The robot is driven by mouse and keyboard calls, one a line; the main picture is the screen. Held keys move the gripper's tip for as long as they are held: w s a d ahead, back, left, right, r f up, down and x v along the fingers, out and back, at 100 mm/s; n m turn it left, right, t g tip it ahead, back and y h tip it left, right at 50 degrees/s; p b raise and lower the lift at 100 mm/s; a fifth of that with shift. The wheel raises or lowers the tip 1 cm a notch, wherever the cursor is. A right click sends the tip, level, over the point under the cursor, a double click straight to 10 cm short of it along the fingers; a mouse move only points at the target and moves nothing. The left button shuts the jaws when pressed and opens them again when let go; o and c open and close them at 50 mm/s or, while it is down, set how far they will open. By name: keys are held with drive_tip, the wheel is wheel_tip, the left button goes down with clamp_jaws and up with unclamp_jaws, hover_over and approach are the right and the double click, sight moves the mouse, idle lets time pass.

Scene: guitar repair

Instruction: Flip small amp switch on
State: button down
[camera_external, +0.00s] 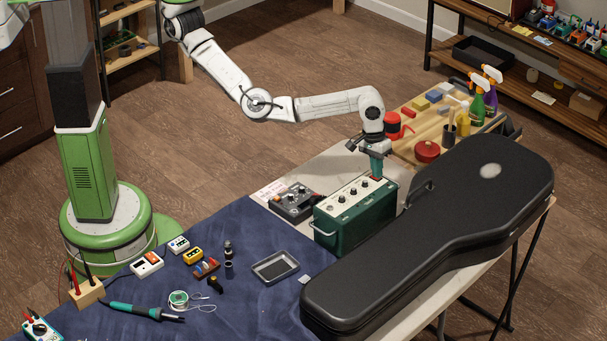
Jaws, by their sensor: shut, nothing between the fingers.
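The small amp (355,222) is a dark green box with a light control panel (347,199) on top that carries several dark knobs. It stands on the table between a black guitar case and a dark pedal-like device. My gripper (376,178) points down at the far right end of the panel, shut and empty. Its tips are at or just above a small red part there, which may be the switch; I cannot tell whether they touch. The switch's position is too small to make out.
The black guitar case (440,235) lies close along the amp's right side. The dark device (294,203) sits at its left. Spray bottles (484,95) and a red pot (427,152) stand behind. A metal tray (275,267), soldering iron (145,311) and small pedals lie on the blue cloth (235,315).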

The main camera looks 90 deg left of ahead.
drive_tip(key=shift+s+a+f, duration=0.2)
drive_tip(key=shift+f, duration=0.2)
drive_tip(key=shift+s+a+f, duration=0.15)
drive_tip(key=shift+s+f, duration=0.05)
drive_tip(key=shift+f, duration=0.15)
drive_tip(key=shift+r, duration=0.15)
wheel_tip(320, 180, up, 5)
drive_tip(key=p, duration=0.5)
drive_tip(key=shift+w+r, duration=0.1)
drive_tip(key=shift+r, duration=0.05)
wheel_tip(320, 180, up, 10)
drive_tip(key=b, duration=0.1)
drive_tip(key=shift+s+a+b, duration=0.25)
drive_tip(key=shift+b, duration=0.1)
drive_tip(key=f+b, duration=0.1)
drive_tip(key=b, duration=0.3)
drive_tip(key=shift+w, duration=0.1)
drive_tip(key=shift+r+b, duration=0.2)
drive_tip(key=shift+b, duration=0.75)
drive_tip(key=shift+r, duration=0.2)
